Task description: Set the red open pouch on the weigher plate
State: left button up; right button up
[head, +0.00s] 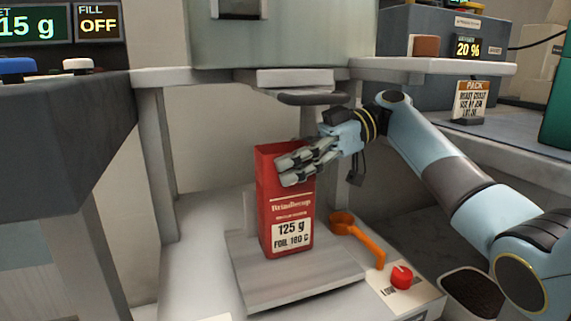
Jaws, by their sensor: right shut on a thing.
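The red open pouch (284,213) stands upright in the middle of the head view, its label reading 125 g and FOIL 180 C. Its bottom is at the weigher plate (290,283), a flat grey plate; I cannot tell whether it touches or hangs just above. My right gripper (286,168) comes in from the right and is shut on the upper right part of the pouch, hiding part of its top edge. My left gripper is not in view.
An orange scoop-like part (357,235) and a red knob (401,277) are right of the plate. A grey spout (300,91) hangs above the pouch. A dark block (62,140) with blue and white buttons is at left. A PACK card (471,101) stands on the right shelf.

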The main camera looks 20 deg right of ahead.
jog(key=o, duration=0.9)
jog(key=shift+c, duration=0.2)
jog(key=shift+d+r, duration=0.1)
jog(key=shift+d, duration=0.05)
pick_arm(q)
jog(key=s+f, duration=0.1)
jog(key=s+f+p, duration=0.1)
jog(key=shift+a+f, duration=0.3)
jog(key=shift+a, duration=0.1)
pick_arm(e)
jog(key=v, duration=0.7)
